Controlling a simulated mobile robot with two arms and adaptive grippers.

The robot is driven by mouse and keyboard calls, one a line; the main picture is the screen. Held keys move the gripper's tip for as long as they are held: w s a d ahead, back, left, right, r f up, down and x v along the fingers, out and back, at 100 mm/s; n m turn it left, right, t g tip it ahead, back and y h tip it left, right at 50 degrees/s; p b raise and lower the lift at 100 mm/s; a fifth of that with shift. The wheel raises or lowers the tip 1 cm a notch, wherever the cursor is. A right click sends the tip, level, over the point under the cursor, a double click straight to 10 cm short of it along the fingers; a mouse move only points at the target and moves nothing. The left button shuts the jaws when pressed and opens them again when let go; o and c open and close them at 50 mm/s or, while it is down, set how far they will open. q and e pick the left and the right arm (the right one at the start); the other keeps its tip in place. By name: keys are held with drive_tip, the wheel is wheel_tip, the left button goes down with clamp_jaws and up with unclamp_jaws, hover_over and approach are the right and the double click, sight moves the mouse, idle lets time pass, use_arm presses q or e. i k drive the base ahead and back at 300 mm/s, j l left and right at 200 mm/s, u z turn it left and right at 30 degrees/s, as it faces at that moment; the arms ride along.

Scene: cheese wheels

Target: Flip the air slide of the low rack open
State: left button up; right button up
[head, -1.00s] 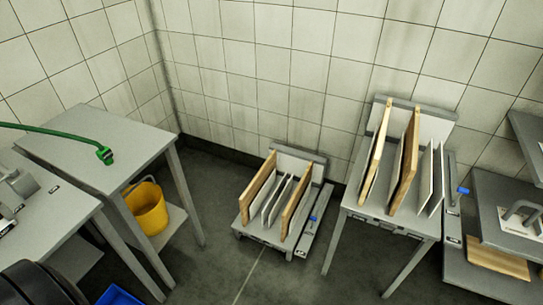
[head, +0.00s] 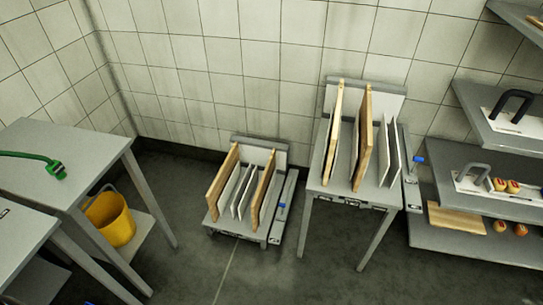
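The low rack (head: 247,231) stands on the floor near the back wall in the head view. It holds several upright boards, with wooden ones (head: 223,184) at the outer sides and thinner pale ones (head: 243,192) between them. On its right side is a grey strip (head: 283,215) with a small blue slide (head: 281,205). Its exact setting is too small to tell. Neither of my grippers is in view.
A taller rack (head: 316,186) with upright boards and its own blue slide (head: 419,159) stands right of the low rack. Shelves (head: 470,236) are at the far right. A grey table (head: 70,140) with a green hose (head: 56,170) and a yellow bucket (head: 110,219) is left. Floor in front is open.

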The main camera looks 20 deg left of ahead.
sight(283, 206)
drive_tip(key=j+z, duration=0.1)
drive_tip(key=z, duration=0.55)
drive_tip(key=i+j+z, duration=0.1)
drive_tip(key=j+z, duration=0.35)
drive_tip(key=j, duration=0.25)
drive_tip(key=j+z, duration=0.45)
drive_tip(key=j, duration=0.9)
drive_tip(key=k+j, duration=0.1)
drive_tip(key=j, duration=0.5)
drive_tip(key=z, duration=0.05)
